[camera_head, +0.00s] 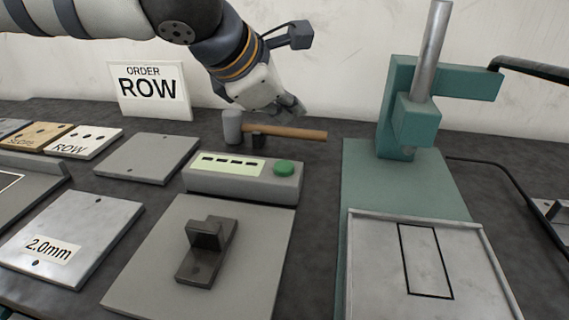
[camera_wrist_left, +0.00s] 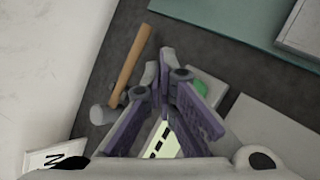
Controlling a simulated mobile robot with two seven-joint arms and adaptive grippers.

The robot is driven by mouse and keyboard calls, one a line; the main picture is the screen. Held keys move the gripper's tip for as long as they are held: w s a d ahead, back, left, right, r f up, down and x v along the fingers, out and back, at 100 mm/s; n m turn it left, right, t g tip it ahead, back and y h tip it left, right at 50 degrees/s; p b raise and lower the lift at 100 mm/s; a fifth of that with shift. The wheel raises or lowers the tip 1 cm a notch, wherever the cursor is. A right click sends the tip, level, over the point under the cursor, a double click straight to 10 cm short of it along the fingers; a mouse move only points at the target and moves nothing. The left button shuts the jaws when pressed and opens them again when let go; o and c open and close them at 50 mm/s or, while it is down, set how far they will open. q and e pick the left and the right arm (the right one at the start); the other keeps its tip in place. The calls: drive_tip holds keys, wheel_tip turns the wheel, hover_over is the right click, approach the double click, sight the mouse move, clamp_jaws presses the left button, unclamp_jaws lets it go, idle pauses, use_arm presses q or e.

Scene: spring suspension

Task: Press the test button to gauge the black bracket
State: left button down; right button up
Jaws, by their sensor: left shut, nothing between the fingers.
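The black bracket (camera_head: 207,250) is a dark L-shaped piece with an upright wall. It rests on the grey plate (camera_head: 150,280) in front of the gauge box. The green test button (camera_head: 284,168) is on the right of the grey gauge box (camera_head: 240,185), beside a pale display with several dark dashes. My left gripper (camera_head: 293,108) is above and behind the box, near the hammer, with its fingers shut and empty. In the left wrist view its fingertips (camera_wrist_left: 165,62) meet, and the green button (camera_wrist_left: 201,88) is partly hidden behind one finger. My right gripper does not show.
A hammer (camera_head: 290,132) with a wooden handle lies behind the box. A green press (camera_head: 408,125) stands at right, with a metal tray (camera_head: 470,270) in front. An "ORDER ROW" sign (camera_head: 150,90) stands at the back. A "2.0mm" plate (camera_head: 75,230) lies left.

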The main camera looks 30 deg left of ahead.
sight(287, 167)
use_arm(q)
wheel_tip(287, 167, down, 7)
idle(0.3)
drive_tip(key=shift+f, duration=0.1)
idle(1.4)
drive_tip(key=shift+f, duration=0.3)
drive_tip(key=shift+f, duration=0.55)
idle(0.4)
drive_tip(key=shift+r, duration=0.95)
drive_tip(key=shift+r, duration=2.55)
